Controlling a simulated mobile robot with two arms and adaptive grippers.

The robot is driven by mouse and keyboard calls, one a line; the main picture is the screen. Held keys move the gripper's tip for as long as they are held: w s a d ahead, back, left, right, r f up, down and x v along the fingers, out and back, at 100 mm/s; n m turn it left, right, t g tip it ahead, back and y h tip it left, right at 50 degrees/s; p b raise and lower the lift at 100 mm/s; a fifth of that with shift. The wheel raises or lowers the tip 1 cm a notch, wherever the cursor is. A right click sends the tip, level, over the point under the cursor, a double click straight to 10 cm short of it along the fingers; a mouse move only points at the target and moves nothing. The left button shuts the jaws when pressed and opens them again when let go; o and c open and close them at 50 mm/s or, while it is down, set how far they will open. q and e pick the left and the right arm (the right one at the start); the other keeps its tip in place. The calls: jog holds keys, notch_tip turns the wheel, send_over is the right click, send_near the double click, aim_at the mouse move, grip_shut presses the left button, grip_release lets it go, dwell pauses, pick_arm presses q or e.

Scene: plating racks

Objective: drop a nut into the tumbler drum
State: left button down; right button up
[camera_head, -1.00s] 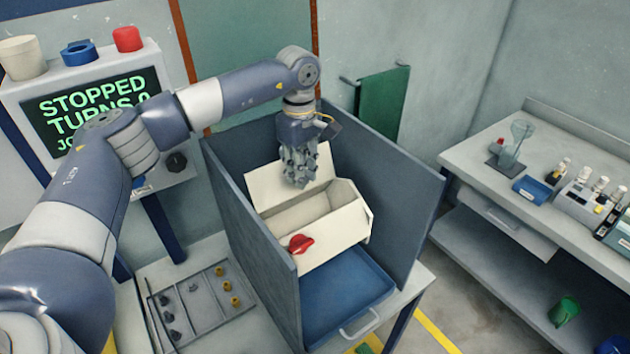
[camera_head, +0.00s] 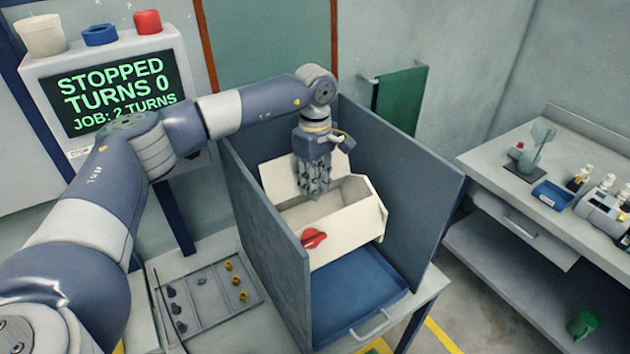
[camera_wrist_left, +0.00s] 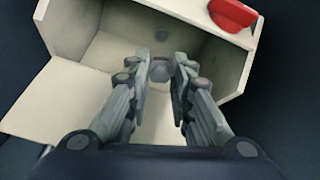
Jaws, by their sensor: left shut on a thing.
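The tumbler drum (camera_head: 348,232) is a cream angular box with its lid (camera_head: 280,178) open and a red handle (camera_head: 314,238) on its front. It stands between blue-grey side panels. My left gripper (camera_head: 317,194) points down at the drum's opening, with its fingertips at the mouth. In the left wrist view its fingers are nearly together, shut on a small grey nut (camera_wrist_left: 161,72), with the drum's inside (camera_wrist_left: 105,75) beyond. The nut is not distinguishable in the head view. My right gripper is not in view.
A sectioned tray (camera_head: 208,295) with several grey and brass-coloured nuts lies left of the drum. A blue tray (camera_head: 355,295) sits below the drum. A screen (camera_head: 112,95) reads "STOPPED, TURNS 0, JOB: 2 TURNS". A side bench (camera_head: 490,165) stands at right.

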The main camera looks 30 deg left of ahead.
pick_arm(q)
jog(key=c, duration=1.6)
grip_release()
jog(key=shift+o, duration=1.3)
jog(key=shift+r, duration=0.15)
notch_tip(320, 180, up, 12)
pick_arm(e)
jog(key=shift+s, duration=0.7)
pick_arm(q)
jog(key=shift+f, duration=0.25)
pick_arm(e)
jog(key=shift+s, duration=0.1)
